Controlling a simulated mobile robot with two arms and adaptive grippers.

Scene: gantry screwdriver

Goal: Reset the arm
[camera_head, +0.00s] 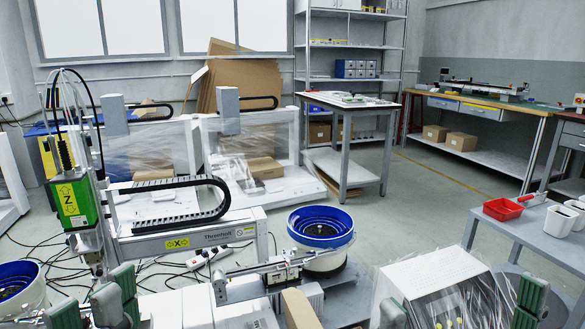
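My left gripper (92,303) is at the bottom left, in front of the gantry. Its grey-green fingers stand apart with nothing visible held between them. My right gripper (462,306) is at the bottom right edge, and only its finger ends show. They are wide apart, with a plastic-wrapped box in view between and beyond them. The gantry screwdriver (72,200) stands at the left, with a green Z-axis unit and a horizontal X-axis beam (185,241) carrying a black cable chain. Most of both arms is out of view.
A blue-rimmed bowl feeder (320,227) stands right of the beam, and another (18,285) is at the left edge. A grey table (520,225) at the right holds red (502,209) and white bins (560,220). Cables lie on the floor at left. Open floor extends behind the feeder.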

